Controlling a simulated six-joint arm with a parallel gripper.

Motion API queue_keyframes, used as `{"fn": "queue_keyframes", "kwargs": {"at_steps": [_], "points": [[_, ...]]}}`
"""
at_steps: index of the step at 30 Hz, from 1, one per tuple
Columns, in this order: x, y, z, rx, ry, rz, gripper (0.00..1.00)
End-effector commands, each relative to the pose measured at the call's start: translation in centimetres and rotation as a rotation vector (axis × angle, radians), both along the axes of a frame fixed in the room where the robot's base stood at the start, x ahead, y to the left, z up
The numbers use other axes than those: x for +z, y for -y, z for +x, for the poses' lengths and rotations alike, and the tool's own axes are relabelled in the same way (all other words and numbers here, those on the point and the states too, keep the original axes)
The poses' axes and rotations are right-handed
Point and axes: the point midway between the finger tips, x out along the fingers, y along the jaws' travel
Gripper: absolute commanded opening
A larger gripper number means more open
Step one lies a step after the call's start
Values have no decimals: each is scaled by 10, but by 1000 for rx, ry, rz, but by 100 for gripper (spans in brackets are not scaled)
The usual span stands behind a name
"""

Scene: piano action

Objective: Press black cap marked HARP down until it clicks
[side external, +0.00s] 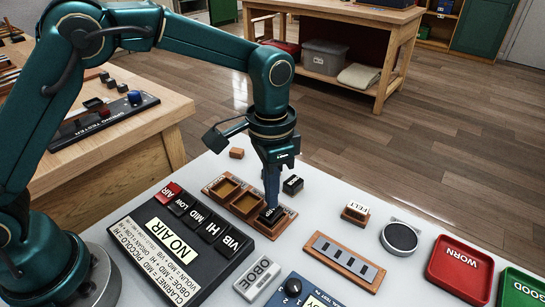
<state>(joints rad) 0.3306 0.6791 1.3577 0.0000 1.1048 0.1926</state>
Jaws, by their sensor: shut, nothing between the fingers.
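My gripper (272,203) points straight down, shut and empty, its tips at the top of a black cap (268,214) in the front compartment of a wooden three-compartment tray (228,204). The tips seem to touch this cap, but I cannot tell how hard or how deep the cap sits. It bears white lettering, partly hidden by the fingers and too small to read surely as HARP. Another black cap (292,184) with white lettering stands on the table just right of the tray. The tray's other two compartments look empty.
A black panel (180,240) with a NO AIR label and keys lies left of the tray. An OBOE block (258,278), a FELT block (355,211), a slotted wooden strip (344,262), a round dark dish (399,237) and a red WORN tray (460,268) lie nearby.

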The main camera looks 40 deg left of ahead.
Motion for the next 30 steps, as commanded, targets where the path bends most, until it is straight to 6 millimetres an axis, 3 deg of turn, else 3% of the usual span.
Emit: {"fn": "queue_keyframes", "kwargs": {"at_steps": [30], "points": [[-11,0,0,0,0,0,0]]}}
